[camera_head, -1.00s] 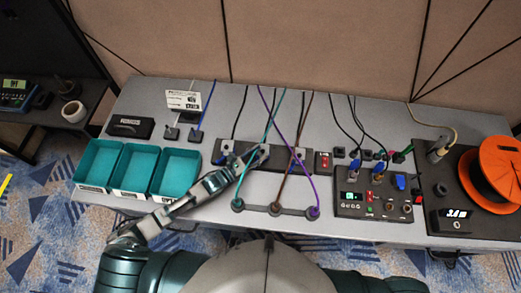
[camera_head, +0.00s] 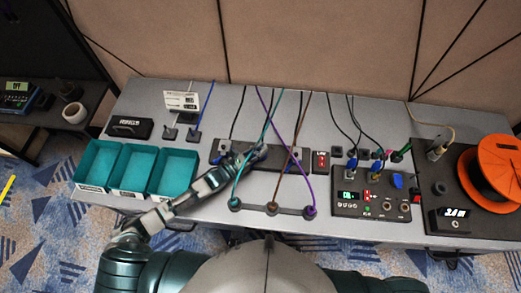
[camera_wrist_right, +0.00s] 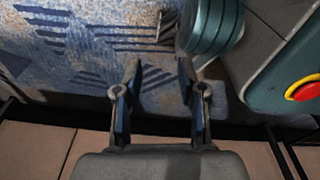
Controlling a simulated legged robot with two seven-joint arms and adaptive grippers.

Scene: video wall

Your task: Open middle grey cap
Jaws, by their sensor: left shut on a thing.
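A long dark panel (camera_head: 289,163) lies at the middle of the table, with a grey cap at its left end (camera_head: 225,146) and another at its right end (camera_head: 299,154). My left gripper (camera_head: 260,152) reaches over the panel between these two and is shut at its middle. The middle grey cap is hidden by the fingers, so the grip itself is not clearly seen. My right gripper (camera_wrist_right: 158,75) shows in the right wrist view, open and empty above the carpet.
Teal bins (camera_head: 127,167) stand at the left. A grey bar (camera_head: 255,209) with teal, brown and purple cables lies in front of the panel; the teal cable passes close to my left gripper. A control box (camera_head: 345,209) and an orange spool (camera_head: 503,165) are at the right.

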